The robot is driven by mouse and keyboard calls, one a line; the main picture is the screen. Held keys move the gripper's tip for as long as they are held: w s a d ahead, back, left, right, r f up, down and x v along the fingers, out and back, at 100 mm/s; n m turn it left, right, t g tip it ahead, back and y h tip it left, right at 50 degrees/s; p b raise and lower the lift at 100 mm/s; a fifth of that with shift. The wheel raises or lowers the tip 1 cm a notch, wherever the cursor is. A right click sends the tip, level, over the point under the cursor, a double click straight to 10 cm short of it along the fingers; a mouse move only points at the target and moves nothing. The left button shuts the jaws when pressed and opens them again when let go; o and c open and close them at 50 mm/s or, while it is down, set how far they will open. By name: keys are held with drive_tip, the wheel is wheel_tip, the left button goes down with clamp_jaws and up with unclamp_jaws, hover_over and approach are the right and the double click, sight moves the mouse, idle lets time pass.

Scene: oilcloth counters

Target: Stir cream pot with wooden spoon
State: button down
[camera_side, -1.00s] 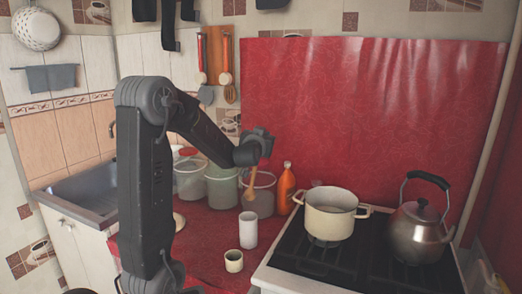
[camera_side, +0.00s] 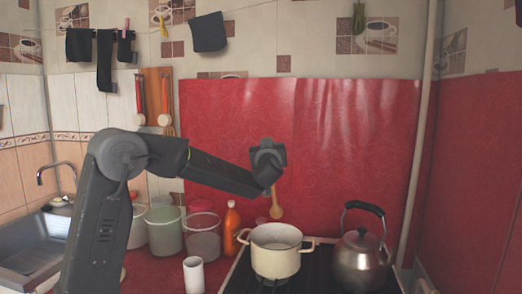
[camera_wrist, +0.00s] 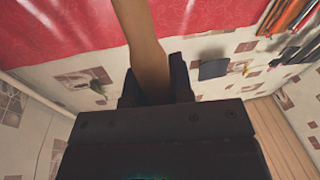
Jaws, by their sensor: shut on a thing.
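The cream pot (camera_side: 275,263) stands on the stove, its open top facing up. My gripper (camera_side: 270,170) is above it, shut on the wooden spoon (camera_side: 276,206). The spoon hangs bowl-down, with its bowl above the pot's rim and apart from it. In the wrist view, the spoon's handle (camera_wrist: 147,50) runs up from between the dark fingers of my gripper (camera_wrist: 155,85). The inside of the pot is mostly hidden by its wall.
A steel kettle (camera_side: 361,262) stands right of the pot on the dark stove. An orange bottle (camera_side: 231,228) and several plastic tubs stand to the left. A white cup (camera_side: 194,275) is in front of them. A red oilcloth (camera_side: 350,130) covers the wall behind.

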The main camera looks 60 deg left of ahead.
wheel_tip(320, 180, down, 15)
drive_tip(key=shift+f, duration=0.2)
idle(1.5)
drive_tip(key=shift+w, duration=0.15)
